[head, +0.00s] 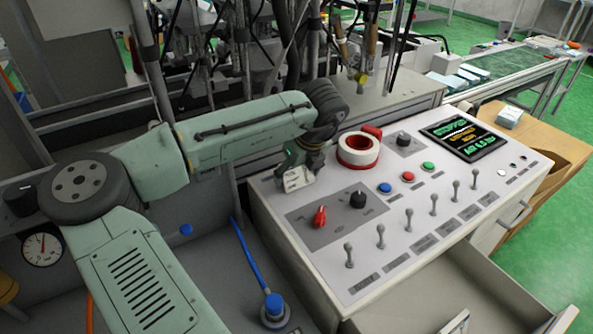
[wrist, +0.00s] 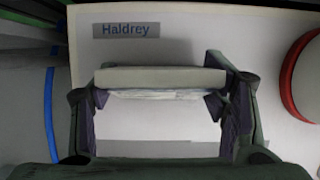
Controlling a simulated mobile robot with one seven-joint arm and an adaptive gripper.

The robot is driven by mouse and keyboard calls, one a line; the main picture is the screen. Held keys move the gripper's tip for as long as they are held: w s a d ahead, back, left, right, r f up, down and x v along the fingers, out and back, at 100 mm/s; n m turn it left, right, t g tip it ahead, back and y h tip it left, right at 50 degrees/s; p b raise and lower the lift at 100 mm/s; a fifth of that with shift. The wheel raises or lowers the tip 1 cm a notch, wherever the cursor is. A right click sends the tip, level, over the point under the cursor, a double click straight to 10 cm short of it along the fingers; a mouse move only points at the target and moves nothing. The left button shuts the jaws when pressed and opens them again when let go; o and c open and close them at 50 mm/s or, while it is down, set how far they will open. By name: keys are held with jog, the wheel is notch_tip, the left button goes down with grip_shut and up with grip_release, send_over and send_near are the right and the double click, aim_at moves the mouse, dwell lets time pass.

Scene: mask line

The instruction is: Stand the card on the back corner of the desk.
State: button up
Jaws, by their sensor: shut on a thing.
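My gripper (head: 293,164) is low over the back left part of the desk (head: 335,262), a white sloped control panel. In the wrist view my gripper (wrist: 158,92) is shut on a pale card (wrist: 160,77), seen nearly edge-on between the two fingers. The card also shows below the gripper in the head view (head: 298,180). Whether its lower edge touches the desk cannot be told. In the wrist view a grey label reading "Haldrey" (wrist: 126,30) lies on the desk near its corner, beyond the card.
A red and white tape roll (head: 358,150) lies right of my gripper. A red knob (head: 320,216), coloured buttons (head: 408,176), several toggle switches (head: 381,236) and a dark screen (head: 464,138) cover the panel. An open drawer (head: 440,300) juts out in front.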

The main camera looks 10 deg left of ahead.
jog(key=shift+f, duration=0.15)
jog(key=o, duration=1.3)
jog(key=b+v, duration=0.1)
jog(key=v, duration=1.1)
jog(key=shift+r, duration=0.2)
